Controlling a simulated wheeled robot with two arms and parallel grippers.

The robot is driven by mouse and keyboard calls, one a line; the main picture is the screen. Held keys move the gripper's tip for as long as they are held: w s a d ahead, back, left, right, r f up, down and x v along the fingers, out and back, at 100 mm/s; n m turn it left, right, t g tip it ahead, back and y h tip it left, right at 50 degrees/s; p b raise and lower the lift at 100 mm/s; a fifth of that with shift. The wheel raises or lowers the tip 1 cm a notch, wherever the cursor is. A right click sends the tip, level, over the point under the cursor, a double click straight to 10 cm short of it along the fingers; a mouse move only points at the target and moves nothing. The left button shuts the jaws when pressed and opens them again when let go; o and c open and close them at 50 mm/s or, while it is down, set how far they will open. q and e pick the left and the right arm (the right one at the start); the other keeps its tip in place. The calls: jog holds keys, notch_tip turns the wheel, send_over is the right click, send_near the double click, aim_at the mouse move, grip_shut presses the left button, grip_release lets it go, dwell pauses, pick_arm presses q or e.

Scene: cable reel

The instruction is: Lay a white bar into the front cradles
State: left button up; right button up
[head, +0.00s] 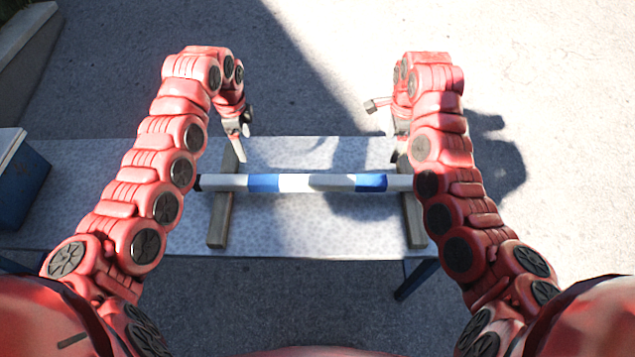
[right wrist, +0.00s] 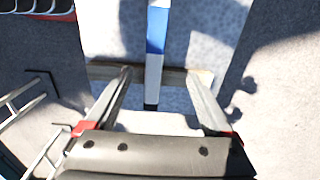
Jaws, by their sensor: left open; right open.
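A white bar (head: 293,183) with blue bands lies left to right across two wooden cradles, the left cradle (head: 219,225) and the right cradle (head: 413,225). I cannot tell whether it sits down in their notches. My left gripper (head: 242,138) is open and empty, near the far end of the left cradle. My right gripper (head: 384,130) is open and empty near the far end of the right cradle, partly hidden by my arm. In the right wrist view, the bar (right wrist: 154,68) with its black tip shows between the open fingers (right wrist: 158,72), over the wooden cradle (right wrist: 172,76).
The cradles stand on a pale speckled table (head: 310,230) with bare top between them and in front. A blue box (head: 22,185) stands at the left. A table leg (head: 415,278) shows at the front right. Shadow covers much of the ground.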

aim_at(253, 179)
pick_arm(q)
jog(key=shift+s+a, duration=0.3)
jog(key=shift+s, duration=0.1)
pick_arm(e)
jog(key=shift+s+d+r, duration=0.1)
jog(key=shift+s+r, duration=0.05)
jog(key=shift+s, duration=0.15)
pick_arm(q)
notch_tip(253, 179, down, 17)
jog(key=shift+w+f, duration=0.1)
jog(key=shift+f, duration=0.05)
pick_arm(e)
notch_tip(253, 179, down, 17)
jog(key=shift+f, duration=0.2)
pick_arm(q)
grip_shut()
pick_arm(e)
grip_shut()
